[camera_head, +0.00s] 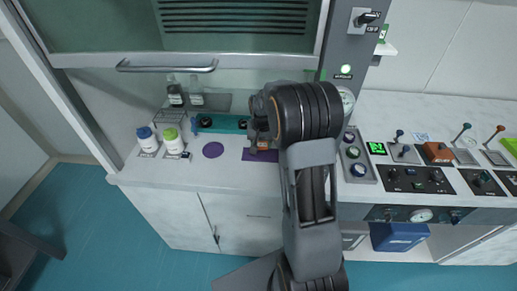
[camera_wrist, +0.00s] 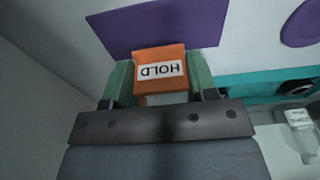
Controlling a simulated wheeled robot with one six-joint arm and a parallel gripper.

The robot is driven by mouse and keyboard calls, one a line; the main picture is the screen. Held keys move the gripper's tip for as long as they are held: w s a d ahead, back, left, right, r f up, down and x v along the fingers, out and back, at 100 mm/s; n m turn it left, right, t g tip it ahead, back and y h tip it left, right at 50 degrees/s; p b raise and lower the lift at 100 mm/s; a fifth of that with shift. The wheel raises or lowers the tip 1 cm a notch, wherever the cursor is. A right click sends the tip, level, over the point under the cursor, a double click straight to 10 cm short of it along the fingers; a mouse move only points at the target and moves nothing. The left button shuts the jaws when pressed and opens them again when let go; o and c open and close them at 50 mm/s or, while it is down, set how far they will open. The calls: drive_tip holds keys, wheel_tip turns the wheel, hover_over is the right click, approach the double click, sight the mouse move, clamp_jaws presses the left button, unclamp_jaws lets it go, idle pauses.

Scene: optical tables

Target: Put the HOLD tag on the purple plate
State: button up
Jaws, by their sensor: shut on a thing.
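The orange HOLD tag (camera_wrist: 158,62), with a white label reading HOLD upside down, sits between the green fingers of my gripper (camera_wrist: 160,84) in the wrist view. My gripper is shut on it. The rectangular purple plate (camera_wrist: 200,22) lies just beyond the tag, which overlaps its near edge in the picture. I cannot tell whether the tag touches it. In the head view the purple plate (camera_head: 248,156) is on the white bench, partly hidden by my arm. The tag (camera_head: 263,144) shows as a small orange patch by my gripper.
A round purple disc (camera_head: 213,150) lies left of the plate. A teal rack (camera_head: 220,125) stands behind. White bottles (camera_head: 172,141) stand at the left, dark-labelled bottles (camera_head: 176,95) behind. The raised hood sash (camera_head: 170,66) is above; a control panel (camera_head: 357,160) is at the right.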

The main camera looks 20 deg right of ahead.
sight(261, 146)
drive_tip(key=shift+w+f, duration=0.25)
drive_tip(key=shift+f, duration=1.5)
drive_tip(key=shift+f, duration=0.15)
drive_tip(key=o, duration=1)
